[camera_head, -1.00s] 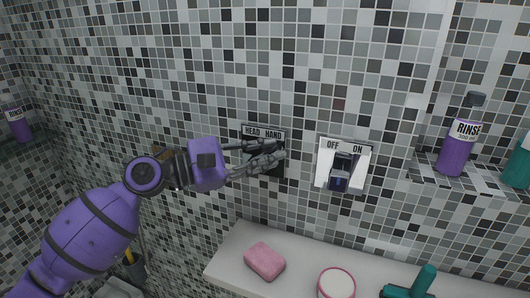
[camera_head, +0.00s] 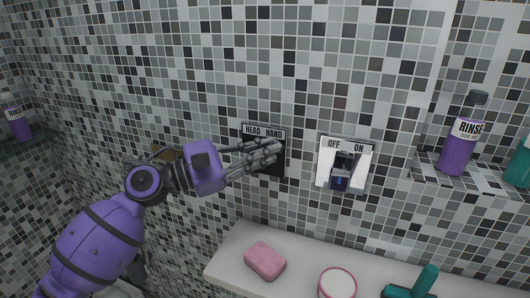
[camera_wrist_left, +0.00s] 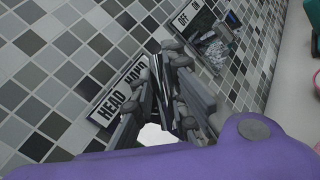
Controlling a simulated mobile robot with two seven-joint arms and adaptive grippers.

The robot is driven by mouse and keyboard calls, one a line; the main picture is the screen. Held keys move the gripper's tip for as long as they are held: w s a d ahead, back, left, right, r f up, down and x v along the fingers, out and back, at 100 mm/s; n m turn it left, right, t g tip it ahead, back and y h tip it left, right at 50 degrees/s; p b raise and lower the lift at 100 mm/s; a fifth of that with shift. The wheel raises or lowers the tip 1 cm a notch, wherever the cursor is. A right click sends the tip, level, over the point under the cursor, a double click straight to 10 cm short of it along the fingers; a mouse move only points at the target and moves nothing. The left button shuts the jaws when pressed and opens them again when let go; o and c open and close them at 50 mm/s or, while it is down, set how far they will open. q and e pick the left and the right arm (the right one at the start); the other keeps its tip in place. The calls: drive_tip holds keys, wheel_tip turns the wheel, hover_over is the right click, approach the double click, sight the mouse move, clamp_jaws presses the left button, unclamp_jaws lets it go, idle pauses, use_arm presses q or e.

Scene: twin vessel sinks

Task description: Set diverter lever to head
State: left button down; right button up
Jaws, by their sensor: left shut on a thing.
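The diverter plate (camera_head: 276,170), dark with a pale label reading HEAD at left and HAND at right, is on the tiled wall in the middle of the head view. Its label (camera_wrist_left: 117,97) also shows in the left wrist view. My left gripper (camera_head: 272,153) reaches in from the left with its fingers across the front of this plate, just below the label. The fingers are closed on the diverter lever (camera_wrist_left: 160,88), a narrow shiny strip between them in the left wrist view. The fingers hide most of the lever, so its exact angle is unclear. My right gripper is not in view.
A white OFF/ON plate (camera_head: 361,165) with a dark lever is just right of the diverter. Below is a white ledge (camera_head: 233,262) with pink soap (camera_head: 265,261), a round pink-rimmed container (camera_head: 337,284) and a teal object (camera_head: 424,282). A purple RINSE bottle (camera_head: 457,150) stands on a tiled shelf at right.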

use_arm(q)
drive_tip(key=a+n+t+y+b, duration=0.1)
drive_tip(key=n+t+y+b, duration=0.1)
drive_tip(key=n+t, duration=0.4)
drive_tip(key=w+a+f+n+t+y+b, duration=0.1)
drive_tip(key=a+n+t+y+b, duration=0.1)
drive_tip(key=n, duration=0.9)
drive_tip(key=a+n+t+y+b, duration=0.2)
drive_tip(key=n+t+y+b, duration=0.1)
drive_tip(key=n+t, duration=0.5)
drive_tip(key=shift+w+f+n+t+y+b, duration=0.3)
drive_tip(key=shift+f+n+t+y, duration=0.1)
drive_tip(key=shift+t+y, duration=0.45)
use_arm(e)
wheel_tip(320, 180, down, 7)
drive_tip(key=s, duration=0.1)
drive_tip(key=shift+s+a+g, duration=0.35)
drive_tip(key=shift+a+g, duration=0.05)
use_arm(q)
drive_tip(key=shift+n+y, duration=0.25)
drive_tip(key=shift+n, duration=0.05)
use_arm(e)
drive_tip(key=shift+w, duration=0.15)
use_arm(q)
drive_tip(key=c, duration=2)
unclamp_jaws()
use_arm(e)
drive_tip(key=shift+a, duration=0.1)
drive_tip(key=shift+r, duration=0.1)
